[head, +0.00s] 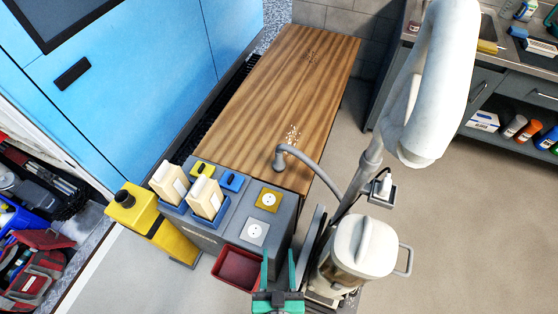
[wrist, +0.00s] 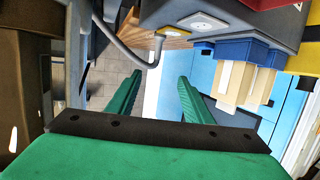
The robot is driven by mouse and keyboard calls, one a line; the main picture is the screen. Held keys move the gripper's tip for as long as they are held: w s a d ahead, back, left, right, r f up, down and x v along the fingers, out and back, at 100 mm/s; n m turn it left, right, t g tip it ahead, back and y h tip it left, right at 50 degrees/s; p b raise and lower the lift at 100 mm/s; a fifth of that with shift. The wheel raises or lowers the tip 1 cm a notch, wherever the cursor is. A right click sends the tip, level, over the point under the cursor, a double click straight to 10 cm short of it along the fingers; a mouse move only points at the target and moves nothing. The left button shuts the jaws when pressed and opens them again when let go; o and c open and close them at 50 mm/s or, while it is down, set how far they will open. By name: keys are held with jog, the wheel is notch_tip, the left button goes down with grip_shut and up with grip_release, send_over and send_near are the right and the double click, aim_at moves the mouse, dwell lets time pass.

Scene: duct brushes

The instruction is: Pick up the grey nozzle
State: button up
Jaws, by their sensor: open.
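The grey nozzle (head: 280,158) is at the end of a bent grey hose (head: 322,170). It rests at the near end of a wooden worktop (head: 270,90), by pale crumbs (head: 293,135). My gripper (head: 278,254) is open and empty at the bottom of the head view, short of the nozzle and apart from it. In the wrist view its green fingers (wrist: 158,77) are spread with nothing between them.
A grey unit (head: 222,232) carries a yellow socket plate (head: 268,200), a white one (head: 255,231) and two cream bottles (head: 169,182). A red bin (head: 238,268) is left of my gripper. A canister vacuum (head: 355,245) and white duct (head: 430,90) stand right.

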jog(key=x, duration=1.3)
jog(key=shift+w+f, duration=0.25)
jog(key=shift+f, duration=0.15)
send_near(279, 156)
jog(key=x, duration=0.5)
jog(key=shift+w+a+f, duration=0.1)
jog(key=shift+w+a, duration=0.05)
jog(key=shift+w, duration=0.25)
jog(key=shift+w+d+f, duration=0.15)
jog(key=shift+w+d, duration=0.1)
jog(key=shift+w, duration=0.45)
jog(key=x, duration=0.3)
jog(key=shift+w, duration=0.25)
jog(key=shift+w+a, duration=0.2)
jog(key=shift+w, duration=0.2)
jog(key=shift+d, duration=0.1)
grip_shut()
